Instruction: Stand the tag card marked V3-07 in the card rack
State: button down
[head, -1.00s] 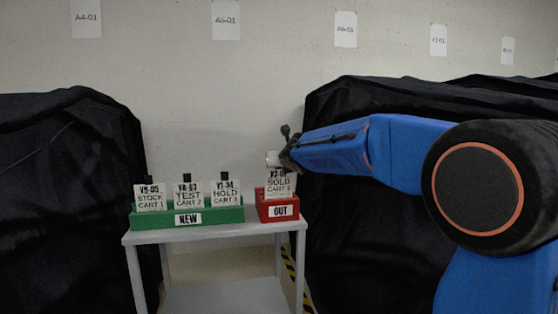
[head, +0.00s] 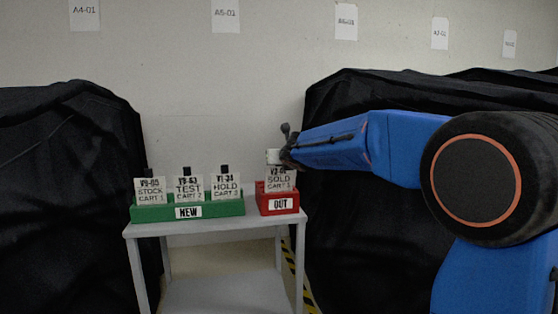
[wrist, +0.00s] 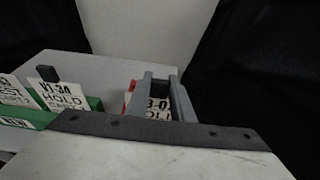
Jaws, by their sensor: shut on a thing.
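The white tag card (head: 280,181) reads SOLD, with a code starting V3-0; its last digit is unclear. It is upright at the red rack (head: 263,203) labelled OUT, its lower edge at the rack's top. I cannot tell whether it rests in the slot. My gripper (head: 285,160) is shut on the card's top, which shows between the two grey fingers in the wrist view (wrist: 160,88). The card's face (wrist: 158,112) is partly hidden there by the fingers and a dark bar.
A green rack (head: 150,213) labelled NEW holds STOCK (head: 150,191), TEST (head: 188,189) and HOLD (head: 226,187) cards to the left. Both racks stand on a grey cart (head: 250,224). Black-covered carts (head: 70,190) flank it, and a pale wall is behind.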

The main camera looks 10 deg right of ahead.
jog(key=shift+f, duration=0.75)
jog(key=c, duration=1.5)
grip_release()
jog(key=shift+o, duration=0.2)
jog(key=v, duration=1.7)
jog(key=shift+s, duration=0.25)
